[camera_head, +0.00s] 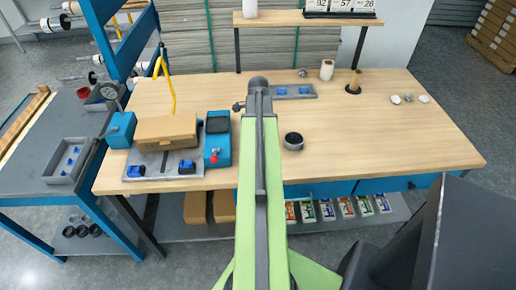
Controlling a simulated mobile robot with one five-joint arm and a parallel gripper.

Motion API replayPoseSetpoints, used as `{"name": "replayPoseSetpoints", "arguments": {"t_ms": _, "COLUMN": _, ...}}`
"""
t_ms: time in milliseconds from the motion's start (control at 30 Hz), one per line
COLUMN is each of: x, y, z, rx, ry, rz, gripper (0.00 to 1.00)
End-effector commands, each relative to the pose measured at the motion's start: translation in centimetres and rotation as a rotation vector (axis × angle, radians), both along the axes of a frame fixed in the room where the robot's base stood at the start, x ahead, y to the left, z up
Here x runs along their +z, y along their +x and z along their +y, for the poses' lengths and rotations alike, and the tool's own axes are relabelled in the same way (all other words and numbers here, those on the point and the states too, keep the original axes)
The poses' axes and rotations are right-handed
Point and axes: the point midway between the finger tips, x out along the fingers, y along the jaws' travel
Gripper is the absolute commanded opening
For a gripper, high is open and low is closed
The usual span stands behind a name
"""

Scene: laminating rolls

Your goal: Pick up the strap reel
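A small dark round piece with an open top (293,141) stands on the wooden table just right of my arm. It may be the strap reel, but I cannot tell for sure at this size. A brown spindle on a dark round base (354,82) stands farther back to the right. A white roll (327,69) stands upright beside it. My green and grey arm reaches up the middle of the picture over the table. Its far end is a dark rounded joint; I see no gripper fingers there, and the arm hides part of the table.
The wooden table (420,145) is mostly clear at right, apart from small pale lumps (408,98). A grey tray with blue pieces (306,91) lies behind. At left are a brown box (166,131) and a blue device (217,150). A raised shelf (290,18) spans the back.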

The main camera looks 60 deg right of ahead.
Motion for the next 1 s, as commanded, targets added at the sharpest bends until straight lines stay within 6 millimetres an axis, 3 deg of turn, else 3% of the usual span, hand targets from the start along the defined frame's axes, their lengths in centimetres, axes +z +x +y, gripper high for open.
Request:
{"name": "replayPoseSetpoints", "arguments": {"t_ms": 67, "x": 0.1, "y": 0.0, "z": 0.0, "rx": 0.0, "ry": 0.0, "rz": 0.0, "gripper": 0.94}}
{"name": "replayPoseSetpoints", "arguments": {"t_ms": 633, "x": 0.1, "y": -0.1, "z": 0.0, "rx": -0.001, "ry": 0.0, "rz": 0.0, "gripper": 0.2}}
{"name": "replayPoseSetpoints", "arguments": {"t_ms": 1000, "x": 1.1, "y": -0.1, "z": 0.0, "rx": -0.002, "ry": 0.0, "rz": 0.0, "gripper": 0.2}}
